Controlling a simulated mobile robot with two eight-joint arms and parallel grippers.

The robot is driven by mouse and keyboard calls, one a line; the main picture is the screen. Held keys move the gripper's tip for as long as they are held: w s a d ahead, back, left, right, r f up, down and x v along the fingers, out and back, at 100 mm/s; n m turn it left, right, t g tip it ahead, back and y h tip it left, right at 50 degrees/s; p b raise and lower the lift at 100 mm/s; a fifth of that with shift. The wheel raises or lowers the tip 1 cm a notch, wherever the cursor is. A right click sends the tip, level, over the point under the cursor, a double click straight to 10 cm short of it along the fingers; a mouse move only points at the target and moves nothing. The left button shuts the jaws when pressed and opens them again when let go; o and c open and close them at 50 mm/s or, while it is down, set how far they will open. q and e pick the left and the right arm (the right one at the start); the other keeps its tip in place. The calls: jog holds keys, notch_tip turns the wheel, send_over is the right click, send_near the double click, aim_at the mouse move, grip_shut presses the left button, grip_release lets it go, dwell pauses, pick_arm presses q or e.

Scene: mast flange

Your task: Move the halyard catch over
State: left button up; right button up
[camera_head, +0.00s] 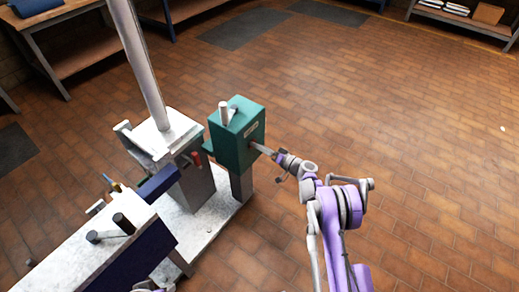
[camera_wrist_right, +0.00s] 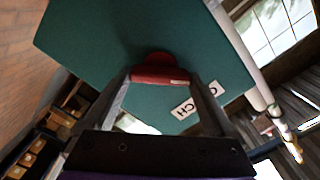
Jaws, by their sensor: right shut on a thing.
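The halyard catch appears to be the teal box (camera_head: 237,125) on a grey post beside the mast, with a pale lever on its top and a small label on its side. In the wrist view the teal face (camera_wrist_right: 95,35) fills the top, and a partly hidden white label (camera_wrist_right: 184,109) shows the letters "CH". A red handle (camera_wrist_right: 160,75) sticks out from that face. My right gripper (camera_wrist_right: 160,80) is shut on the red handle, one finger at each side. In the head view my right gripper (camera_head: 258,147) meets the box's right side and hides the handle.
A grey mast (camera_head: 138,60) rises from a pale block left of the box. A pale-topped bench (camera_head: 85,240) with dark cylinders stands at lower left. Workbenches line the back wall. The brick floor (camera_head: 400,110) to the right is clear.

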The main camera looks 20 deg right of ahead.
jog(key=shift+f+m+b, duration=0.15)
jog(key=shift+m+b, duration=1.35)
jog(key=shift+m, duration=2.4)
jog(key=o, duration=1.1)
jog(key=shift+c, duration=0.2)
jog(key=shift+d, duration=0.1)
jog(key=p+v, duration=0.1)
jog(key=v, duration=0.9)
jog(key=shift+s+d+p, duration=0.25)
jog(key=shift+s+p, duration=0.1)
jog(key=shift+p, duration=0.05)
